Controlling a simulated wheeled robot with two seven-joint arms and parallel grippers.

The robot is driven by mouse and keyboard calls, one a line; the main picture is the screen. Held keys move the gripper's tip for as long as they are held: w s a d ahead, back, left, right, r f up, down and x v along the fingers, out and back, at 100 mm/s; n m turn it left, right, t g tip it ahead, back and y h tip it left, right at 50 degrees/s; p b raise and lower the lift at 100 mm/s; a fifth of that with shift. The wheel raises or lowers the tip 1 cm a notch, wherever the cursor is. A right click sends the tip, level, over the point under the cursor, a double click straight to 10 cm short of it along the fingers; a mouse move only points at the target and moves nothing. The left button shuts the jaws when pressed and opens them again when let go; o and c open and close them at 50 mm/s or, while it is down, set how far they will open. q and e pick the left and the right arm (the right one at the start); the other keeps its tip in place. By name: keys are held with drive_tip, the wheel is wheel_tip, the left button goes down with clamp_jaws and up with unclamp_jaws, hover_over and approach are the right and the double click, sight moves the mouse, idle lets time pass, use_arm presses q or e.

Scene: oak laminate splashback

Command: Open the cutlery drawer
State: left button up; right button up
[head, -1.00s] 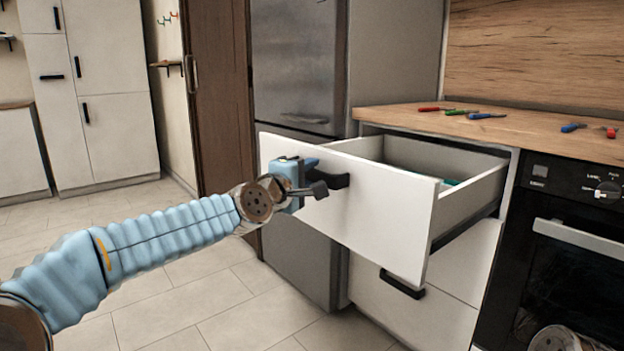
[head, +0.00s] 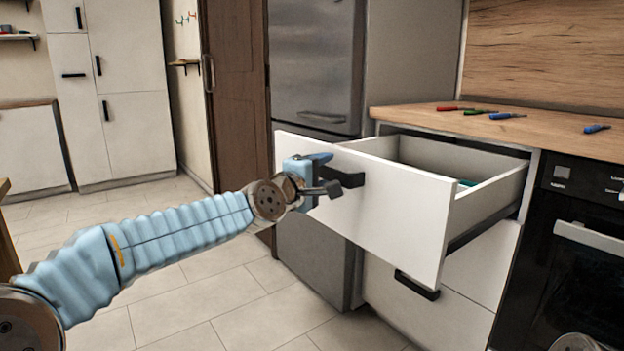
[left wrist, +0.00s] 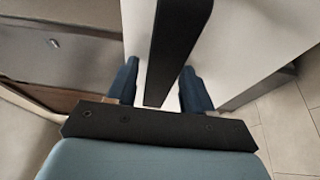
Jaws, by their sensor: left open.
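The cutlery drawer (head: 392,212) is the white top drawer under the counter, pulled well out, with its inside showing. Something teal (head: 466,183) lies inside it; most of the drawer floor is hidden. Its black bar handle (head: 345,177) is on the front panel. My left gripper (head: 325,175) is at the handle. In the left wrist view, its two blue fingers (left wrist: 155,92) stand apart, one on each side of the handle (left wrist: 178,45), with gaps on both sides. My right gripper is not in view.
A lower drawer with a black handle (head: 417,286) is shut beneath. A steel fridge (head: 316,75) stands left of the drawer and a black oven (head: 575,265) right. Coloured utensils (head: 508,115) lie on the wooden counter (head: 400,112). The tiled floor at left is clear.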

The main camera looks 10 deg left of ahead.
use_arm(q)
drive_tip(key=b+v, duration=0.4)
drive_tip(key=v, duration=0.9)
drive_tip(key=shift+s, duration=0.2)
